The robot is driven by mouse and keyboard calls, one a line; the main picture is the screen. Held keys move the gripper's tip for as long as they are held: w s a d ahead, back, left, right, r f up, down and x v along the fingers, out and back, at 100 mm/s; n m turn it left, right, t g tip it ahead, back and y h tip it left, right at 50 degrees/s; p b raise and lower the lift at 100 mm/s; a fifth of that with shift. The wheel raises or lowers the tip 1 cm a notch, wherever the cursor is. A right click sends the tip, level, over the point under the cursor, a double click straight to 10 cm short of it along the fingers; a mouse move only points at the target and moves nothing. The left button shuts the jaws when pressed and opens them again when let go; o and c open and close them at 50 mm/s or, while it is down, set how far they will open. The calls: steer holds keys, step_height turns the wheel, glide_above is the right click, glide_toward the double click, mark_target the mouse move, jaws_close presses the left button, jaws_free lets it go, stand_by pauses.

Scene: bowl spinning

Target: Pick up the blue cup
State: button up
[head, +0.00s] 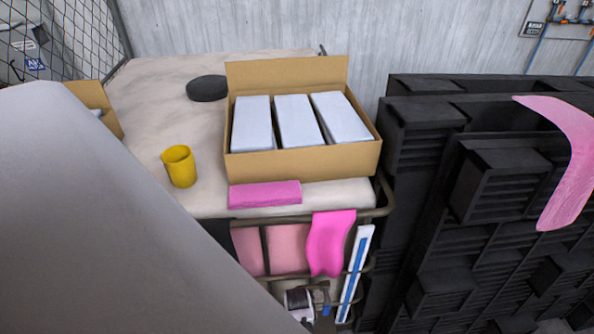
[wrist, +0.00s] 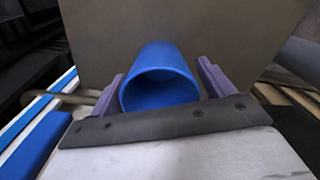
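The blue cup (wrist: 160,77) shows in the wrist view, its open end facing the camera. My gripper (wrist: 165,82) has one purple finger on each side of it. Both fingers appear to press against the cup's sides, so the gripper looks shut on it. What lies beneath the cup is unclear. In the head view neither the blue cup nor my gripper shows; a large grey part, likely my arm, covers the lower left.
A yellow cup (head: 179,167) stands on the pale table (head: 160,85), left of an open cardboard box (head: 300,163) with white packs. A black disc (head: 207,88) and folded pink cloth (head: 264,194) lie nearby. Black crates (head: 430,150) are stacked at the right.

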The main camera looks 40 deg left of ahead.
steer(key=c, duration=0.9)
steer(key=shift+r, duration=0.1)
